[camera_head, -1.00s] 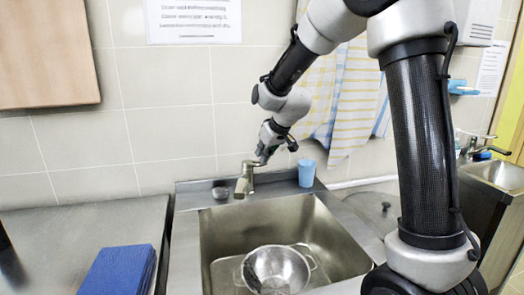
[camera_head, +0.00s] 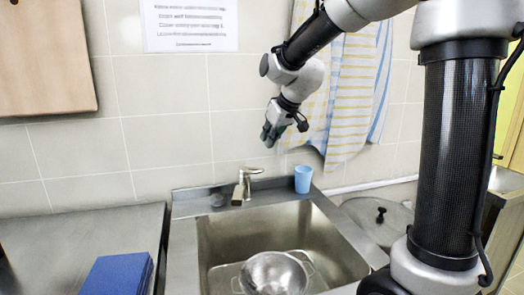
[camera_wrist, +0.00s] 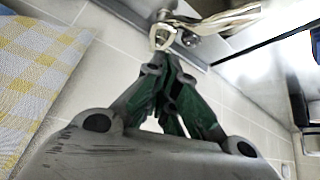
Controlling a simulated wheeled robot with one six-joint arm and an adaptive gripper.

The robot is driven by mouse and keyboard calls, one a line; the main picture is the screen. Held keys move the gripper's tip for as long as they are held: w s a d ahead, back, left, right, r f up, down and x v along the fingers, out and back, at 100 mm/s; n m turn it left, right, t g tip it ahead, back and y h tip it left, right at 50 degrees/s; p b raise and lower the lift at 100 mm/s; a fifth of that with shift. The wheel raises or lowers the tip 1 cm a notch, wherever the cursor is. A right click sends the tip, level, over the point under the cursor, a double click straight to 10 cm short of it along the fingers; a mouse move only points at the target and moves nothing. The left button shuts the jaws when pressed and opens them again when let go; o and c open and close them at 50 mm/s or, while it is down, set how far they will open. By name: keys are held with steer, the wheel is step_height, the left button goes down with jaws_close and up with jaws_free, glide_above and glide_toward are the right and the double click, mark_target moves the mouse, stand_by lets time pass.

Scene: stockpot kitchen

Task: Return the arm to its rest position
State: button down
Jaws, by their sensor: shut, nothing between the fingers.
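My gripper (camera_head: 270,135) hangs at the end of my arm, above and behind the sink, in front of the tiled wall. It points downward, with nothing held. In the wrist view its green-padded fingers (camera_wrist: 172,105) meet toward their tips, shut and empty. The faucet (camera_head: 243,186) stands at the back of the sink, below my gripper and a little left of it. There is a clear gap between them in the head view. The faucet also shows in the wrist view, beyond the fingertips (camera_wrist: 205,22).
The sink (camera_head: 222,228) holds a metal colander (camera_head: 273,272). A blue cup (camera_head: 303,179) stands on the back rim. A striped towel (camera_head: 352,85) hangs right behind my arm. A round lid (camera_head: 362,214) lies right of the sink. A blue stack (camera_head: 117,275) rests on the left counter.

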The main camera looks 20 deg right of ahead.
steer(key=s+d+f+m+g, duration=0.1)
steer(key=s+d, duration=0.3)
steer(key=s, duration=0.7)
steer(key=s+d+m+h, duration=0.1)
steer(key=s+d+m, duration=0.1)
steer(key=s, duration=0.9)
steer(key=s+d+f+m+g+h, duration=0.1)
steer(key=s+d, duration=0.4)
steer(key=s, duration=0.5)
steer(key=shift+s+d+f+g, duration=0.3)
steer(key=shift+s+d+f, duration=0.05)
steer(key=shift+s, duration=0.05)
